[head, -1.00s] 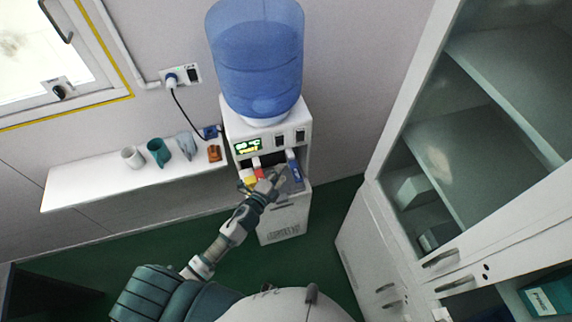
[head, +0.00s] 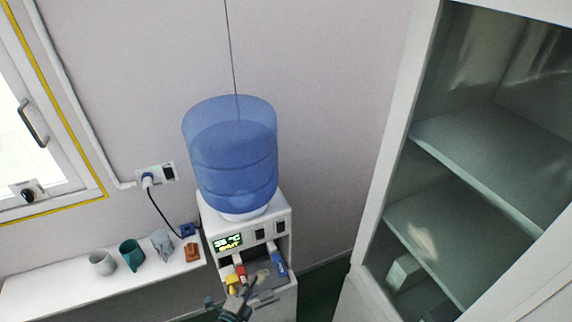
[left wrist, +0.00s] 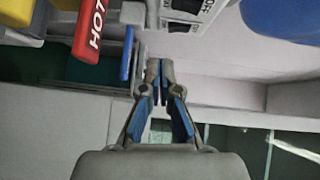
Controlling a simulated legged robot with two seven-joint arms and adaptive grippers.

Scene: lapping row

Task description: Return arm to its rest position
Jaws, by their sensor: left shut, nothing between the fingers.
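My left gripper (head: 250,288) is low in the head view, in front of the dispensing recess of a white water dispenser (head: 248,228). In the left wrist view the left gripper (left wrist: 160,68) has its fingertips together, with nothing between them. A red tap marked HOT (left wrist: 92,27) and a blue tap (left wrist: 128,52) are up and left of the fingertips there. The head view shows the red tap (head: 241,272), the blue tap (head: 279,264) and a yellow tap (head: 232,283). Most of my left arm is below the picture. My right gripper is not in view.
A blue water bottle (head: 232,165) stands on the dispenser. A white shelf (head: 60,291) on the left holds a white cup (head: 102,263), a teal cup (head: 131,254) and small items. A tall glazed cabinet (head: 387,160) stands on the right. A power cord (head: 158,207) hangs behind.

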